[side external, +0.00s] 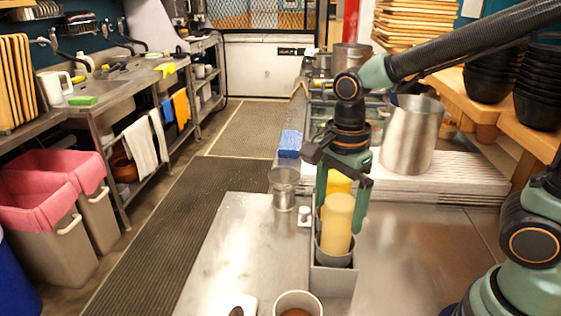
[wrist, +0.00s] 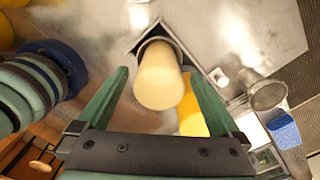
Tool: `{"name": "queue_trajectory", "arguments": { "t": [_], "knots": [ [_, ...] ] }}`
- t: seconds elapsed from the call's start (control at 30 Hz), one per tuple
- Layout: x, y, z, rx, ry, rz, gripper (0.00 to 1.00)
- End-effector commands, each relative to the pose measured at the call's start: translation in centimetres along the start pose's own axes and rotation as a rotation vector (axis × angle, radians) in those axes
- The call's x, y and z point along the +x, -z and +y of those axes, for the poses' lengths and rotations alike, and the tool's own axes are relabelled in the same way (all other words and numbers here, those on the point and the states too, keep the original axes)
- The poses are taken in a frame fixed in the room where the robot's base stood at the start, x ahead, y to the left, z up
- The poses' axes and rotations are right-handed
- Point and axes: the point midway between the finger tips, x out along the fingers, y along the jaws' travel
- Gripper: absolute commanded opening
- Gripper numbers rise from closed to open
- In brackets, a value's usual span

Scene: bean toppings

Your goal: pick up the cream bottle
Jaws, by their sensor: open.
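The cream bottle (side external: 338,226) is a pale cylinder standing in a dark round cup of the grey metal holder (side external: 333,282) on the steel counter. In the wrist view the cream bottle (wrist: 160,80) shows between my fingers, its end toward the camera. My gripper (side external: 341,212) points down with its fingers apart on either side of the bottle's upper part; the wrist view shows my gripper (wrist: 155,72) open, with a visible gap to each finger. A bright yellow bottle (side external: 338,182) stands directly behind it, partly hidden; it also shows in the wrist view (wrist: 193,118).
A metal cup (side external: 284,190) and a small white-topped item (side external: 304,217) stand left of the holder. A white bowl (side external: 298,304) with brown contents is at the front. A large steel pot (side external: 411,135) stands behind right. The counter right of the holder is clear.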

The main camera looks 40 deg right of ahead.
Motion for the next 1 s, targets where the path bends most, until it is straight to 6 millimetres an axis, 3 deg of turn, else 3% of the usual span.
{"name": "queue_trajectory", "arguments": {
  "t": [0.5, 0.77, 0.9, 1.0],
  "knots": [
    [5.4, 0.3, 0.1, -0.001, -0.001, 0.0, 1.0],
    [5.6, 0.3, 0.1, -0.001, 0.001, 0.0, 1.0],
    [5.6, 0.3, 0.0, -0.001, 0.001, 0.0, 0.55],
    [5.6, 0.3, 0.0, -0.001, 0.002, 0.0, 0.55]
  ]
}}
